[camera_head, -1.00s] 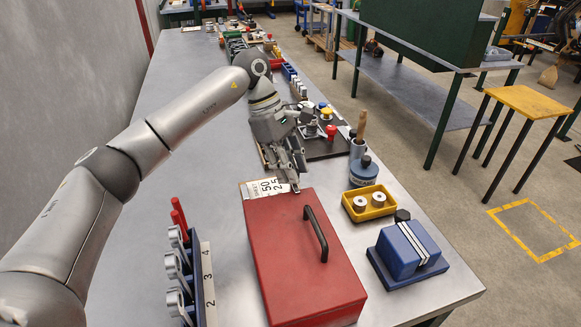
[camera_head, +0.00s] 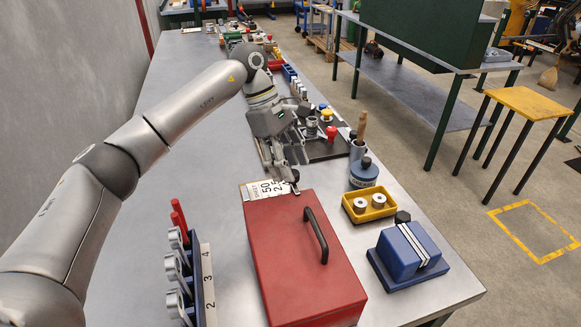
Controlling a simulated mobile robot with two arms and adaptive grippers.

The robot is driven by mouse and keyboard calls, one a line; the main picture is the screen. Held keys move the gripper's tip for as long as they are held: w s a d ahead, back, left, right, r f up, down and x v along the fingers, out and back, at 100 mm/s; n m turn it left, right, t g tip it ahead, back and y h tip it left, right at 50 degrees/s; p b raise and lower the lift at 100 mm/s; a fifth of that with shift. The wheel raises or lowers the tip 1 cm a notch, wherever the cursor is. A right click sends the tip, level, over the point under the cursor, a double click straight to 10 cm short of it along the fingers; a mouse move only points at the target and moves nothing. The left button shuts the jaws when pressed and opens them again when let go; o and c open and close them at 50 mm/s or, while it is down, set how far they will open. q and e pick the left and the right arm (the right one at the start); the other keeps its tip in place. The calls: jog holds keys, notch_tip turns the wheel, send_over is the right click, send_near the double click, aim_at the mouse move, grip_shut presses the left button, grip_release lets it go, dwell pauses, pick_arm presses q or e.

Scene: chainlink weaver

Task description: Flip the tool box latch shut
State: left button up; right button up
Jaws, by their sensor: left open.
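The red tool box (camera_head: 285,245) stands on the metal bench, its lid down and its black handle (camera_head: 316,235) on top. A small latch part (camera_head: 295,189) shows at the far top edge of the box; whether it is flipped up or down I cannot tell. My left gripper (camera_head: 284,180) is open just beyond that far edge, fingers pointing down, close to the latch. Whether a finger touches the latch I cannot tell. The far face of the box is hidden. My right gripper does not show.
A white number card (camera_head: 258,190) lies behind the box. To the right are a yellow tray (camera_head: 369,204) with two rollers, a blue block (camera_head: 408,252) and a blue bottle (camera_head: 363,173). A rack of wrenches (camera_head: 190,275) stands left. The bench's left middle is clear.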

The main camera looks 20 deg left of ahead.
pick_arm(q)
jog(key=s+v, duration=0.1)
jog(key=v, duration=0.9)
jog(key=shift+w+r, duration=0.3)
jog(key=shift+w, duration=0.15)
jog(key=shift+a, duration=0.1)
